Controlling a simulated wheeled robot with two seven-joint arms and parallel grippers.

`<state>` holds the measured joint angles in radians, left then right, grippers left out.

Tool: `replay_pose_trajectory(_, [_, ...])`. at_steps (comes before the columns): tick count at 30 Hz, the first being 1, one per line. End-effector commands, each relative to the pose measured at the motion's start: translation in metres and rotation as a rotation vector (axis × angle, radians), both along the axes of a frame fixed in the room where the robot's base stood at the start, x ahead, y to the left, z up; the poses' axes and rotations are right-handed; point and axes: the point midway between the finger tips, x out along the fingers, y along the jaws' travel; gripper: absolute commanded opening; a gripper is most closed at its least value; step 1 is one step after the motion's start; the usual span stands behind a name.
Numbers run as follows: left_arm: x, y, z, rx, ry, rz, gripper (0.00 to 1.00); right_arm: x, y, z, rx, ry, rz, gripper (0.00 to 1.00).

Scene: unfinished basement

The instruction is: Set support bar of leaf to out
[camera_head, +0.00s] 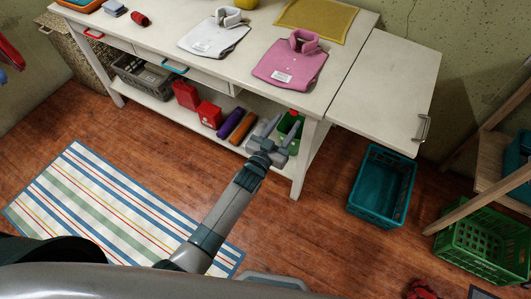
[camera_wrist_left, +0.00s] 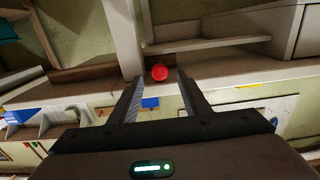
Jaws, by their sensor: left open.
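The white table's leaf (camera_head: 385,88) extends at the right end, looking about level with the top, with a metal handle (camera_head: 424,128) on its outer edge. A small red knob (camera_head: 293,113) shows under the table's front edge near the right leg; a round red knob (camera_wrist_left: 159,72) also shows in the left wrist view. I cannot make out the support bar itself or its position. My left gripper (camera_head: 282,123) is open and empty in front of the table's right end. In its wrist view the knob appears between the open fingers (camera_wrist_left: 160,80), apparently beyond them. My right gripper is out of view.
Folded white (camera_head: 215,36) and pink (camera_head: 290,62) shirts lie on the table (camera_head: 335,72). The lower shelf holds red boxes (camera_head: 208,114), rolls and a green container (camera_head: 287,131). A teal crate (camera_head: 383,185) stands below the leaf, a green crate (camera_head: 487,240) at right. A striped rug (camera_head: 110,205) lies in front.

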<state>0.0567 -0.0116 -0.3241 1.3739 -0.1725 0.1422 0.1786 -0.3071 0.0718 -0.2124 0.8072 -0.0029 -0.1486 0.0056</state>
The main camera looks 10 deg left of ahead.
Motion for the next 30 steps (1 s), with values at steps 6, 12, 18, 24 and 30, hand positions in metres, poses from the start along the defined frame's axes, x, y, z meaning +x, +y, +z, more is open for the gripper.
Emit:
replay_pose_trajectory(6, [-0.041,0.015,-0.003,0.002,0.002,0.0,0.43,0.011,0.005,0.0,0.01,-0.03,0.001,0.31])
replay_pose_trajectory(12, [-0.079,0.028,-0.002,0.001,0.001,0.0,0.43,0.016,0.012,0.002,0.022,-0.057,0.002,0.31])
replay_pose_trajectory(18, [-0.111,0.04,-0.002,0.001,0.002,0.0,0.43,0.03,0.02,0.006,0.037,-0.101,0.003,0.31])
replay_pose_trajectory(24, [-0.128,0.047,-0.001,0.001,0.001,0.0,0.43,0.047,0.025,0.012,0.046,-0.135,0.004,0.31])
replay_pose_trajectory(30, [-0.132,0.048,0.0,0.001,0.0,0.0,0.43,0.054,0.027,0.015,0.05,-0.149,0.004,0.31])
